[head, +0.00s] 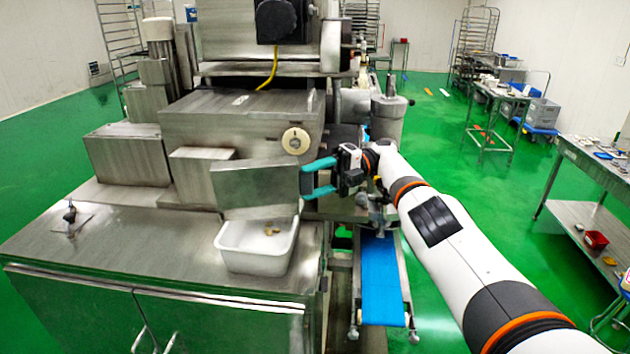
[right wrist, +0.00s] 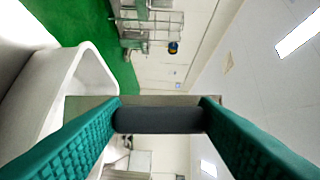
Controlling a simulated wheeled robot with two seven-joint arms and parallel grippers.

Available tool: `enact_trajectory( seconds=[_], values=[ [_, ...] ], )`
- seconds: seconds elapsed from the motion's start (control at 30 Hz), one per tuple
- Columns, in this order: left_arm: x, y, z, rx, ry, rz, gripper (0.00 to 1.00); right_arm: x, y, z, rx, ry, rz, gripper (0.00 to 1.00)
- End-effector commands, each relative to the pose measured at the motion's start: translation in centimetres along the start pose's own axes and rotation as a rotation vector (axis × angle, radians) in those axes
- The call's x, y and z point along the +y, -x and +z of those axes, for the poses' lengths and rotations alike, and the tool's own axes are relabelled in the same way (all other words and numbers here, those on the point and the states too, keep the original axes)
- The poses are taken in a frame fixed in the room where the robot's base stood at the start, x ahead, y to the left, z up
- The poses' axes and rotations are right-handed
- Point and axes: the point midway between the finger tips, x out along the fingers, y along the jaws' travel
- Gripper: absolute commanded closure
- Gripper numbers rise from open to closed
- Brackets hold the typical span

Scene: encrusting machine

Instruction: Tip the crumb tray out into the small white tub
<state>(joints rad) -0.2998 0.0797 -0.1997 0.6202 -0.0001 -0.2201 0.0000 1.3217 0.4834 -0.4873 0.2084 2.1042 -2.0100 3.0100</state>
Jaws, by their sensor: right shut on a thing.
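The crumb tray (head: 255,188) is a metal tray, held tilted on its side over the small white tub (head: 255,262), its flat face toward the head camera. My right gripper (head: 306,181) has its teal fingers shut on the tray's right end. In the right wrist view the fingers close around a dark round handle (right wrist: 158,118), with the tray's metal edge behind it. The tub stands upright on the steel top, and a few brown crumbs (head: 269,231) show inside. The tub's pale rim also shows in the right wrist view (right wrist: 88,68). My left gripper is out of view.
The encrusting machine (head: 235,125), with a dial, rises right behind the tray. The steel top (head: 140,250) is clear left of the tub, apart from a small dark-knobbed fitting (head: 70,214). A blue conveyor (head: 380,275) lies below right.

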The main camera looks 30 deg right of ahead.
Motion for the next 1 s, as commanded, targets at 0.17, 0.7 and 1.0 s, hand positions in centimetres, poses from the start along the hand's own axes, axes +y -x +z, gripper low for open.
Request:
enact_trajectory(
  seconds=[0.17,0.7,1.0],
  values=[
    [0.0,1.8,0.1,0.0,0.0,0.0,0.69,-1.1,0.0,-0.1,0.001,0.066,0.026,0.74],
    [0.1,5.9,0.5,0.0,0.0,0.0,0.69,-3.6,0.1,-0.2,0.001,0.555,0.228,0.74],
    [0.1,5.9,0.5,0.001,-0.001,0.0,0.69,-6.6,0.2,-0.3,0.001,1.012,0.416,0.74]
  ],
)
